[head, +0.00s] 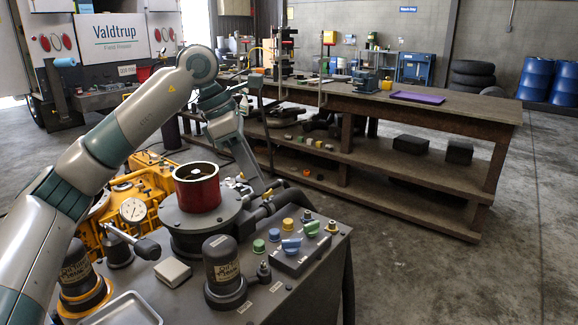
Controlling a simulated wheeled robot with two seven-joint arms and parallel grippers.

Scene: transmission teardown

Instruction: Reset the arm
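My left arm rises from the lower left, bends at a grey joint near the top, and folds down behind the red cylinder. My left gripper (244,97) appears small and dark at the far end of the arm, in front of the long bench. Its fingers blend into the clutter behind, so I cannot tell whether they are open or shut, and I see nothing clearly held. My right arm and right gripper are not in view.
A dark machine top (293,283) with coloured knobs, a red cylinder (197,188) and a black-capped post (222,262) stands close in front. A yellow housing (152,172) is at its left. A long wooden bench (470,112) holds a purple tray (417,97). Floor (440,275) at right is clear.

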